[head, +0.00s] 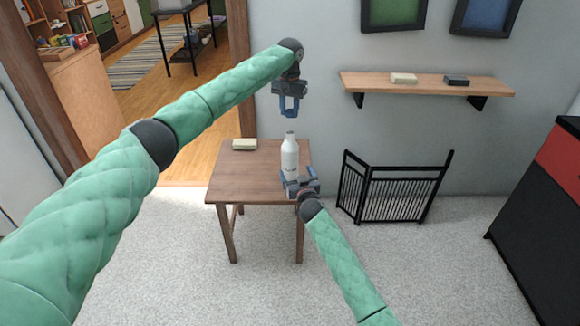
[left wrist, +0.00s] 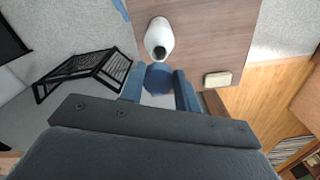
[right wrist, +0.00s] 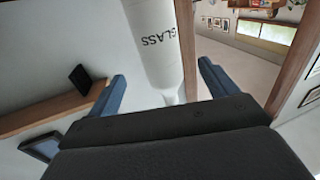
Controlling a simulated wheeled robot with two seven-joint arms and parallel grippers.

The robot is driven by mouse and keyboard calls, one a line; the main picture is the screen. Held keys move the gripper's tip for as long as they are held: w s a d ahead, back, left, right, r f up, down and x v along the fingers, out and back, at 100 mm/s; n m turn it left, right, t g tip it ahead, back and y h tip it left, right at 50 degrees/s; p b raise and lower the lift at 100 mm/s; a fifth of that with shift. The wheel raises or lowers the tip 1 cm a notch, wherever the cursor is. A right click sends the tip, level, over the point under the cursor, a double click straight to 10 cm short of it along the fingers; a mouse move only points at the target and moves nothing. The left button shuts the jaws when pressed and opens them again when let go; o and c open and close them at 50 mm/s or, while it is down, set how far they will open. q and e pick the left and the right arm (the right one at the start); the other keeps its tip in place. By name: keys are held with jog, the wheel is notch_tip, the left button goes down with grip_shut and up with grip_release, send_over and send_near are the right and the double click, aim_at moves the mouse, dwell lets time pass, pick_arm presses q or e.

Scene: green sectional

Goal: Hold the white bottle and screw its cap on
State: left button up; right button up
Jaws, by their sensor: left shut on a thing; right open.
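The white bottle (head: 289,158) stands upright on the small wooden table, near its right side. My left gripper (head: 289,111) is above the bottle, pointing down, shut on a round blue cap (left wrist: 159,79). The cap is apart from the bottle neck. My right gripper (head: 294,181) is open at the bottle's lower part, with its fingers on either side of it in the right wrist view. Whether they touch it I cannot tell.
The wooden table (head: 240,178) carries a pale block (head: 245,144) at its back left. A black folding rack (head: 395,188) stands on the floor right of the table. A wall shelf (head: 428,86) with two small items is at the upper right. The left of the tabletop is mostly clear.

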jog(key=x, duration=1.1)
jog(key=c, duration=1.5)
pick_arm(q)
send_over(289, 134)
jog(key=shift+w+f, duration=0.1)
jog(key=shift+f, duration=2.35)
pick_arm(e)
jog(key=shift+o, duration=0.2)
pick_arm(q)
jog(key=shift+f, duration=0.15)
jog(key=shift+f, duration=0.75)
jog(key=shift+f, duration=0.55)
